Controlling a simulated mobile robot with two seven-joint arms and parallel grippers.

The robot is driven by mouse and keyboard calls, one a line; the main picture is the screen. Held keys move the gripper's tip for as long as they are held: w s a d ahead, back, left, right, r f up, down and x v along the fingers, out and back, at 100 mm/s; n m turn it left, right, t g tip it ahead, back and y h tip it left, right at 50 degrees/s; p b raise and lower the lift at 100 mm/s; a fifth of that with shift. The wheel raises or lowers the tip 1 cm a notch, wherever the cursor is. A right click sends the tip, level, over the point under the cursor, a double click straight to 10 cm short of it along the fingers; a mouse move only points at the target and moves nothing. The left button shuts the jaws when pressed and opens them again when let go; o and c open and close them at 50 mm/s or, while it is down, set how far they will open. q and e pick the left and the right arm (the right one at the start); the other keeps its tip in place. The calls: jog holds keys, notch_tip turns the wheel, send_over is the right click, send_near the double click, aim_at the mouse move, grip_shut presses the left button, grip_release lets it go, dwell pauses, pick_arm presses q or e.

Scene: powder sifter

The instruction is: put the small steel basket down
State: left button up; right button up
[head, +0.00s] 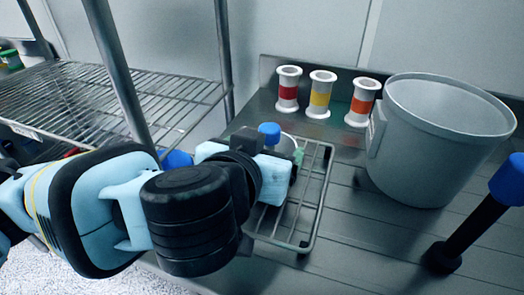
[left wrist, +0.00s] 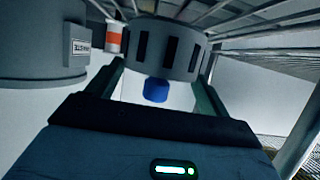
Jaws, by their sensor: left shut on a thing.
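The small steel basket, a grey round cup with dark upright slots in its wall, shows in the left wrist view (left wrist: 165,48) between my left gripper's two fingers. My left gripper (left wrist: 160,88) is shut on it. In the head view my left gripper (head: 290,160) is over the left part of a wire rack (head: 305,243) on the steel table. Only a small grey part of the basket (head: 285,146) shows there; the gripper hides the rest. I cannot tell whether the basket touches the rack. My right gripper is not in view.
Three white spools with red (head: 288,92), yellow (head: 321,99) and orange (head: 361,107) bands stand at the back. A large grey bucket (head: 430,150) stands right of them. A black rod (head: 470,215) with a blue top is at the right. A wire shelf (head: 60,100) is at the left.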

pick_arm(q)
jog(key=shift+w+a+f, duration=0.1)
jog(key=shift+w+f, duration=0.2)
jog(key=shift+f, duration=0.5)
jog(key=o, duration=0.8)
jog(key=shift+s+r, duration=0.1)
jog(key=shift+s, duration=0.05)
jog(key=o, duration=0.3)
jog(key=shift+o, duration=0.2)
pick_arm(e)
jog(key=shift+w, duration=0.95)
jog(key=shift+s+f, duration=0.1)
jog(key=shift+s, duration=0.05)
